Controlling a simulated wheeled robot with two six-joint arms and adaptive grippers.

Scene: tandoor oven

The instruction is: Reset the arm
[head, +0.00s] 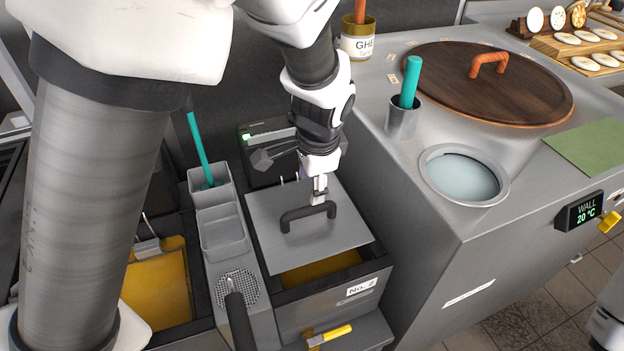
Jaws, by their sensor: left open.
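My left arm comes down from the top left, and my left gripper (318,190) is open just above the black handle (306,214) of a grey metal lid (345,236). I cannot tell whether the fingertips touch the handle. The lid lies tilted over the right fryer vat (320,268), and yellow oil shows along its front edge. My right gripper is not in view.
A left vat with yellow oil (158,290) is partly hidden by my arm. Between the vats stand grey bins (222,236) and a skimmer (236,288). On the right counter are a steel cup (401,122), a round wooden lid (485,95) and a ghee tin (358,42).

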